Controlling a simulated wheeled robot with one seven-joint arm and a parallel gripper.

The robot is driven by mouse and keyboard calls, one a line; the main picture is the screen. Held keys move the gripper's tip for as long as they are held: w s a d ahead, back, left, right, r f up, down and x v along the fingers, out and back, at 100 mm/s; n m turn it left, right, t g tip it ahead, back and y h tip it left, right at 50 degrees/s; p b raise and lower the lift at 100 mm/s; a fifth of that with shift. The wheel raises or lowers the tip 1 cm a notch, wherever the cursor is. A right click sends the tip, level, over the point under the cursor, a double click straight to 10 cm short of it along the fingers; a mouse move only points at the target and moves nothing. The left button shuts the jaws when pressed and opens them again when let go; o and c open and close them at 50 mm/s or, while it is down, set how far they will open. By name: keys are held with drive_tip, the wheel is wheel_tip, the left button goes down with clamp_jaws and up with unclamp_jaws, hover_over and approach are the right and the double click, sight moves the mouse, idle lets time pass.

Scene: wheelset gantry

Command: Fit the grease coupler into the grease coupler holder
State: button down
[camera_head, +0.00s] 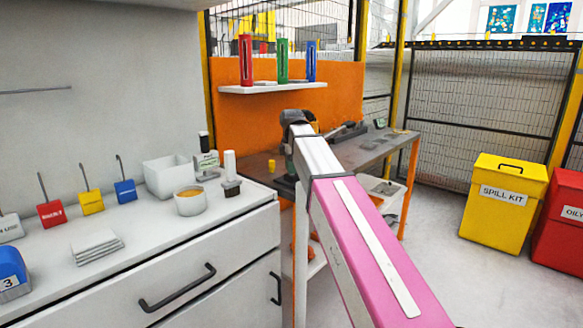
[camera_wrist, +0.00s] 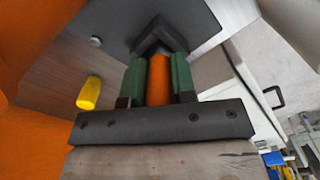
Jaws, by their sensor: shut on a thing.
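My gripper (camera_wrist: 158,70) is shut on an orange cylinder, which looks like the grease coupler (camera_wrist: 159,86), held between the two green finger pads in the wrist view. Just beyond its far end is a dark angular block, likely the grease coupler holder (camera_wrist: 160,37), on a grey plate. The wrist view does not show whether the coupler touches or enters the block; its far end is hidden. In the head view my arm covers most of the gripper and the coupler, over the near end of the workbench.
A white counter (camera_head: 150,255) with a white bin (camera_head: 168,175) and a cup (camera_head: 190,203) stands left. A shelf (camera_head: 265,87) hangs behind. Floor right is free before the spill kit (camera_head: 503,205).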

drive_tip(key=c, duration=0.9)
unclamp_jaws()
drive_tip(key=shift+f, duration=0.1)
drive_tip(key=shift+c, duration=0.2)
wheel_tip(320, 180, up, 12)
drive_tip(key=shift+r, duration=0.2)
